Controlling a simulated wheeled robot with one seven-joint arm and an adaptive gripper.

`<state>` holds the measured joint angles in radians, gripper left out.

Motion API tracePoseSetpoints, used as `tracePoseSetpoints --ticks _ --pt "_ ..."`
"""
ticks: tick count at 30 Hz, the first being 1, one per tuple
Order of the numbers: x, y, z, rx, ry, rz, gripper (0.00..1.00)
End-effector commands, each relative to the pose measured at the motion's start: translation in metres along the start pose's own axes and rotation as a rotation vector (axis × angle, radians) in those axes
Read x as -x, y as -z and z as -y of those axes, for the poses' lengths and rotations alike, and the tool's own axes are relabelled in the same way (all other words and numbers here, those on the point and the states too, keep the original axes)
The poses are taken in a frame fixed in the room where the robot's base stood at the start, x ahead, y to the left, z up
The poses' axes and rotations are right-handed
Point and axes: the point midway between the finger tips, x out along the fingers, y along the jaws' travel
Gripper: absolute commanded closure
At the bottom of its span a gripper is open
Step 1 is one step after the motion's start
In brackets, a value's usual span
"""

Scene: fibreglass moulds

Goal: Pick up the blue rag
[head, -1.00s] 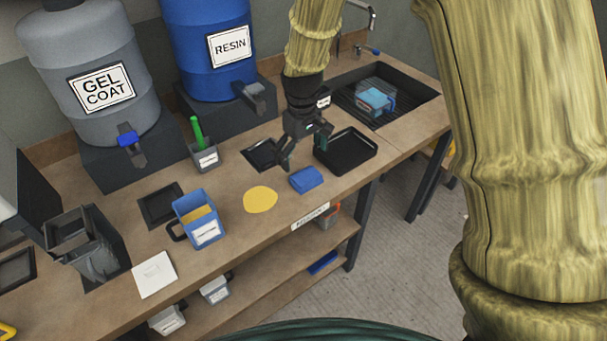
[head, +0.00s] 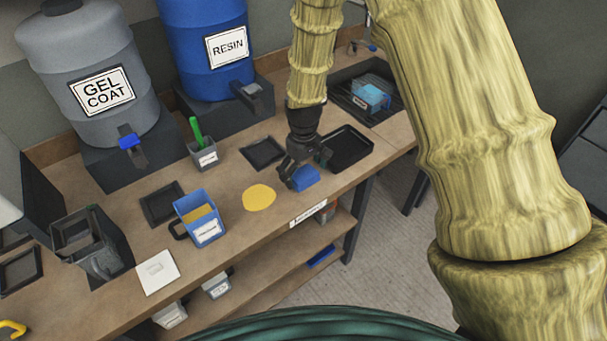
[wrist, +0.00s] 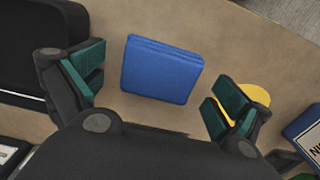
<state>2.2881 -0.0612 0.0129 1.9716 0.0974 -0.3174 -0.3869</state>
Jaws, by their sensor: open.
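The blue rag (head: 304,178) is a folded, flat blue square on the brown workbench, between the yellow patch and the black tray. In the wrist view the rag (wrist: 161,69) lies ahead of and between the open fingers, with bench showing on both sides of it. In the wrist view my gripper (wrist: 155,100) shows green-padded fingers spread wider than the rag. I cannot tell the exact height left between them.
A black tray (head: 367,151) lies right of the rag, close to my gripper. A yellow patch (head: 259,198) and a blue labelled container (head: 183,206) are to the left. A grey cup with a green handle (head: 203,157) stands behind. The bench's front edge is near the rag.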

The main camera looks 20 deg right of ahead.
Motion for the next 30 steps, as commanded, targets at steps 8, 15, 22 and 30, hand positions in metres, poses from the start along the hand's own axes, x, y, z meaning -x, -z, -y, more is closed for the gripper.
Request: tracePoseSetpoints --ticks 8,15,22,30 --pt "-0.0109 -0.0001 0.0001 -0.001 0.0 -0.001 0.0" --pt "-0.011 0.0 0.0001 -0.001 0.0 -0.001 0.11" --pt "-0.011 -0.0001 0.0002 -0.001 0.0 -0.001 0.47" --pt "-0.0107 0.0 0.0001 -0.001 0.0 -0.001 0.47"
